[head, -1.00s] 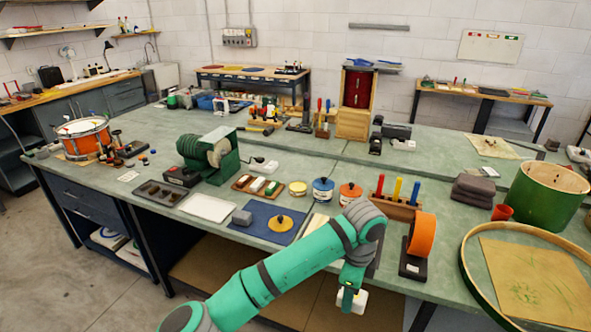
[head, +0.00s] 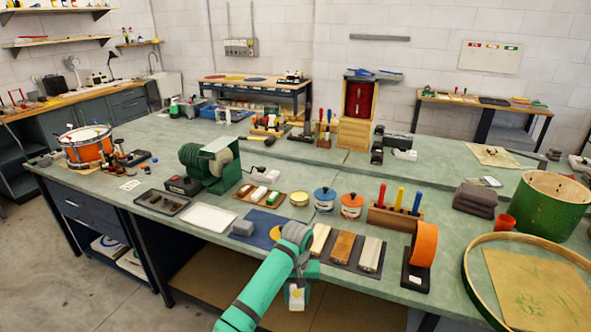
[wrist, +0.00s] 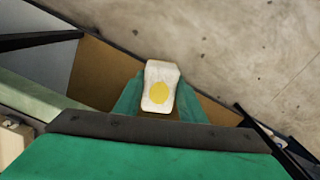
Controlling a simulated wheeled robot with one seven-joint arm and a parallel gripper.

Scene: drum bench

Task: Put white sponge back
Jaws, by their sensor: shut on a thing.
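My gripper (head: 298,284) is shut on a white sponge (head: 296,298) with a yellow spot, held in front of the bench's near edge. In the wrist view the sponge (wrist: 161,76) stands out between the two green fingers (wrist: 160,104), over the concrete floor and a brown board. A small wooden tray (head: 241,200) on the bench, behind the blue mat, holds small blocks, with white and green ones among them. They are too small to identify surely. My arm hides part of the blue mat.
A blue mat (head: 262,221) carries a grey block (head: 243,228). A white tray (head: 209,217) lies to its left. Right of my arm is a dark tray with three bars (head: 343,248). Blue (head: 325,200) and orange (head: 351,206) pots and an orange roll (head: 425,244) stand nearby.

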